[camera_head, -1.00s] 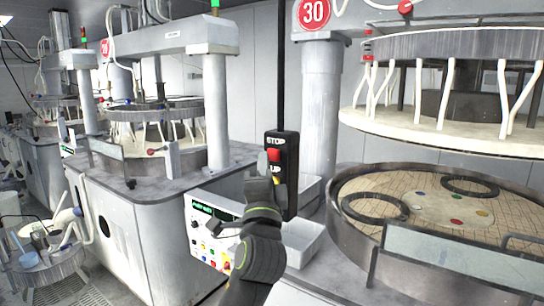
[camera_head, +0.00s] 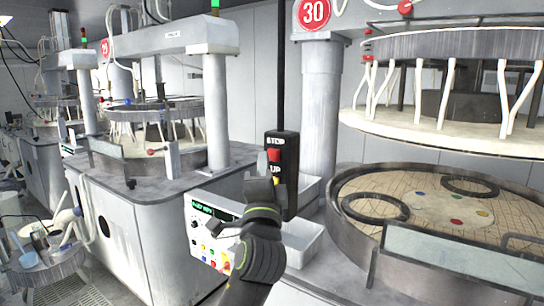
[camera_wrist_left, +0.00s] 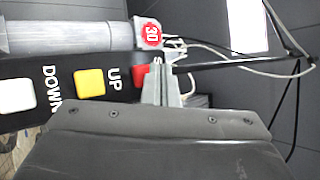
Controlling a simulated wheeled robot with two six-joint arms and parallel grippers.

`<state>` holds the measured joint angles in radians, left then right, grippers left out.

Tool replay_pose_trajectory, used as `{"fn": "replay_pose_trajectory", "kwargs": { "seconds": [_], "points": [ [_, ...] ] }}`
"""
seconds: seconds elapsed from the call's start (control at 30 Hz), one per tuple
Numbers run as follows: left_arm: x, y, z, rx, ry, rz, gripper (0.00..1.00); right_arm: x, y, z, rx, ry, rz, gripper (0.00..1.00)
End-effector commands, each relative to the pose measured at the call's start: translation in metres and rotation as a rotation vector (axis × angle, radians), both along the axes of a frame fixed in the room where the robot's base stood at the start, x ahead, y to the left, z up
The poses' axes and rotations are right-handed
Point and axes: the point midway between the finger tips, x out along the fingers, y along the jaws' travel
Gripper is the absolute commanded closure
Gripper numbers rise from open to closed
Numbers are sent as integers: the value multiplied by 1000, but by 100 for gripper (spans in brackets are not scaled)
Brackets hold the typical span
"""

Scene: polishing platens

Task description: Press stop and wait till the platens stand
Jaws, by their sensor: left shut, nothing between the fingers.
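A black hanging pendant (camera_head: 291,165) carries a red STOP button (camera_head: 273,155) with a yellow UP button below it. My left gripper (camera_head: 261,183) is shut and empty, in front of the pendant just below the red button, partly covering the UP button. In the left wrist view the shut fingertips (camera_wrist_left: 160,83) overlap the edge of the red button (camera_wrist_left: 142,75); I cannot tell if they touch it. The yellow UP button (camera_wrist_left: 90,83) and the white DOWN button (camera_wrist_left: 16,95) show there. The lower platen (camera_head: 360,185) holds dark rings. The upper platen (camera_head: 440,135) hangs raised above it. My right gripper is not in view.
A control panel (camera_head: 212,233) with coloured buttons stands left of my left arm. A white tray (camera_head: 302,243) lies behind the arm. A column (camera_head: 320,110) with a red 30 sign (camera_head: 314,12) rises behind the pendant. Other machines stand at left.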

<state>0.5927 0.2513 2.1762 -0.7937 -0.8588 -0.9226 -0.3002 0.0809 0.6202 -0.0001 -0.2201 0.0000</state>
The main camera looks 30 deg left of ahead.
Motion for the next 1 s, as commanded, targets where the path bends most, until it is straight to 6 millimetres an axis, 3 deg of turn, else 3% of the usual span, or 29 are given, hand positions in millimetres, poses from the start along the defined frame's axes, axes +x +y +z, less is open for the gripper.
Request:
{"fn": "replay_pose_trajectory", "kwargs": {
  "seconds": [1.0],
  "points": [
    [8,-1,0,0,0,0,100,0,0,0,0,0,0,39]
  ]
}}
